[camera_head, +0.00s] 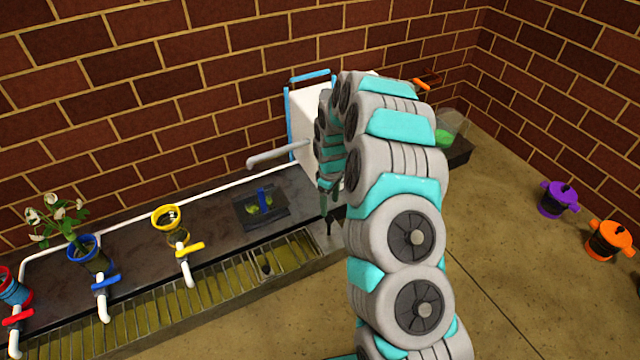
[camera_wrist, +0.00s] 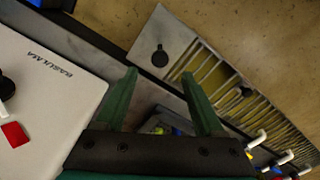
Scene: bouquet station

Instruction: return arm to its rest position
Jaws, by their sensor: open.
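My arm rises at the centre right of the head view and bends over toward the counter. My gripper (camera_head: 327,203) points down near the right end of the counter, close to the white machine. In the wrist view my gripper (camera_wrist: 160,92) shows two green fingers spread apart with nothing between them. Beyond the fingers lie the dark counter, the metal drain grate (camera_wrist: 215,75) and a small dark tray (camera_wrist: 165,124) with blue and yellow-green bits, partly hidden by the gripper.
The white machine (camera_head: 308,100) with a grey spout stands beside my gripper. Yellow (camera_head: 168,220), blue (camera_head: 84,248) and red (camera_head: 12,290) holders line the counter, with white flowers (camera_head: 60,215) at the blue one. Purple (camera_head: 558,198) and orange (camera_head: 609,240) pots stand right on open floor.

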